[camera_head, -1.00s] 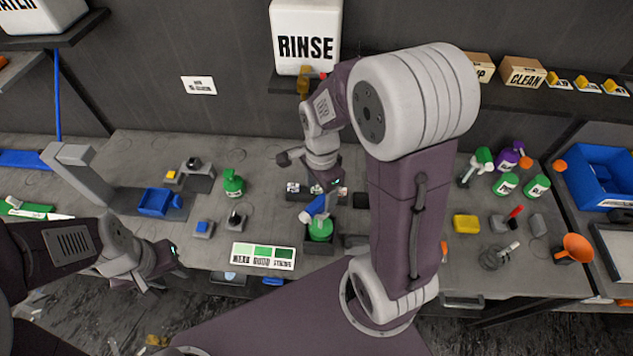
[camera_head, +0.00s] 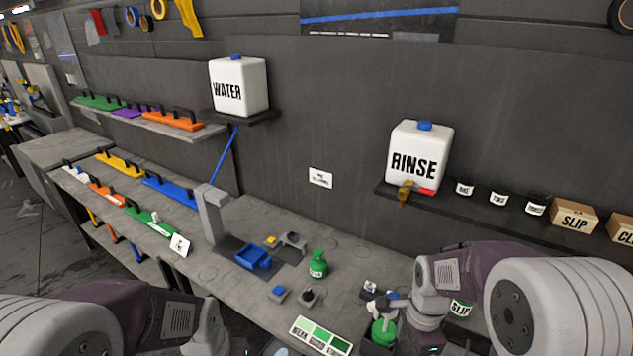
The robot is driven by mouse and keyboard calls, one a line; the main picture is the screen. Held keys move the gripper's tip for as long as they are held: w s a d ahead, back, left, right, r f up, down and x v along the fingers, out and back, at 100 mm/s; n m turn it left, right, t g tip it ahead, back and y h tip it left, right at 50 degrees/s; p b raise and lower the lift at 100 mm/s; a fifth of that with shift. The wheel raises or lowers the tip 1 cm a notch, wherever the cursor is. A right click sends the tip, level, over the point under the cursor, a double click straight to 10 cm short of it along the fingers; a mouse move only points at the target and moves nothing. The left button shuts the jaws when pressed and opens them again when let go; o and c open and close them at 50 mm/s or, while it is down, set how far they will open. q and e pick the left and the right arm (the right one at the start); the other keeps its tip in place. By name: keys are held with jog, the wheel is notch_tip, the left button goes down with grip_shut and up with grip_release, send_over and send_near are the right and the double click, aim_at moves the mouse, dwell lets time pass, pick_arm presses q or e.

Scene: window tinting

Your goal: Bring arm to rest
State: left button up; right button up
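My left arm (camera_head: 150,318) comes in at the lower left. Its wrist reaches the bottom edge of the picture, and its gripper fingers are out of view. I cannot tell whether either gripper holds anything.
The grey bench (camera_head: 215,285) carries a grey stand (camera_head: 210,215), a blue tray (camera_head: 253,257), a green bottle (camera_head: 318,264) and a green shade card (camera_head: 320,336). A WATER tank (camera_head: 238,86) and a RINSE tank (camera_head: 419,152) stand on wall shelves. Boxes, including SLIP (camera_head: 574,217), line the right shelf.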

jog(key=s+a+f+n+t+b, duration=0.1)
jog(key=s+a+f+n+b, duration=0.1)
jog(key=f+n+b, duration=1)
notch_tip(320, 180, down, 3)
jog(key=s+n, duration=0.1)
jog(key=n, duration=0.3)
jog(key=shift+a, duration=0.15)
pick_arm(q)
notch_tip(320, 180, down, 14)
jog(key=w, duration=0.1)
jog(key=shift+w, duration=0.15)
pick_arm(e)
jog(key=shift+s+n, duration=0.15)
jog(key=shift+n, duration=0.15)
